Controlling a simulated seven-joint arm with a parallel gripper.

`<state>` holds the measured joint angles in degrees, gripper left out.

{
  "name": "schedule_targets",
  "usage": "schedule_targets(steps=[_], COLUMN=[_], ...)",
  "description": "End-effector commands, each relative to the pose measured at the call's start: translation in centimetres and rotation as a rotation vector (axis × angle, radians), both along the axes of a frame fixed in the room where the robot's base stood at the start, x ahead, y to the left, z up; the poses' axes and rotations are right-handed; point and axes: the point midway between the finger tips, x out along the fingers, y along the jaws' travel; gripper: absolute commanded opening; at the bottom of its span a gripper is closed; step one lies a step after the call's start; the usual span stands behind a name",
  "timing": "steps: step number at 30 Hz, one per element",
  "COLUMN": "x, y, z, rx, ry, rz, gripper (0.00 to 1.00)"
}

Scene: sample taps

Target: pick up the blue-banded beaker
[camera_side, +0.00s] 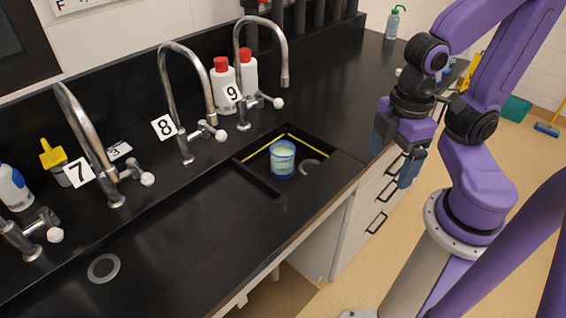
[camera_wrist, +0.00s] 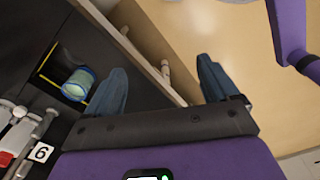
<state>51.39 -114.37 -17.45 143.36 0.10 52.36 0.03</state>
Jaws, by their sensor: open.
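The blue-banded beaker (camera_side: 282,159) stands upright in a shallow black sink basin (camera_side: 262,186) under tap 9, with pale contents and a blue band near its rim. It also shows in the wrist view (camera_wrist: 77,85), to the left of my fingers. My gripper (camera_side: 392,155) is open and empty, with blue fingers pointing down, to the right of the beaker and beyond the counter's front edge.
White bottles with red caps (camera_side: 222,85) stand near tap 9. A round drain (camera_side: 103,268) lies at the front left. The counter right of the basin (camera_side: 325,110) is clear.

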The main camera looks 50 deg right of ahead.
Motion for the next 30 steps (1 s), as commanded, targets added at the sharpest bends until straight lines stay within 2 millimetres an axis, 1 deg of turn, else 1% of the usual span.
schedule_targets(steps=[10, 14, 17, 20, 21, 23, 24, 26, 30], x=[0.1, 1.0, 2.7, 5.1, 6.1, 7.9, 9.1, 11.0, 15.8], y=[0.1, 0.9, 2.0, 3.2, 3.6, 4.1, 4.3, 4.5, 4.1], z=[0.0, -0.4, -1.0, -1.8, -2.2, -2.8, -3.2, -3.9, -5.8], rx=[0.001, 0.013, 0.035, 0.061, 0.070, 0.086, 0.097, 0.111, 0.143], ry=[0.004, 0.040, 0.093, 0.154, 0.179, 0.214, 0.237, 0.271, 0.347], rz=[-0.017, -0.156, -0.378, -0.659, -0.776, -0.947, -1.062, -1.238, -1.648], gripper=[0.98, 0.98, 0.98, 0.98, 0.98, 0.98, 0.98, 0.98, 0.98])
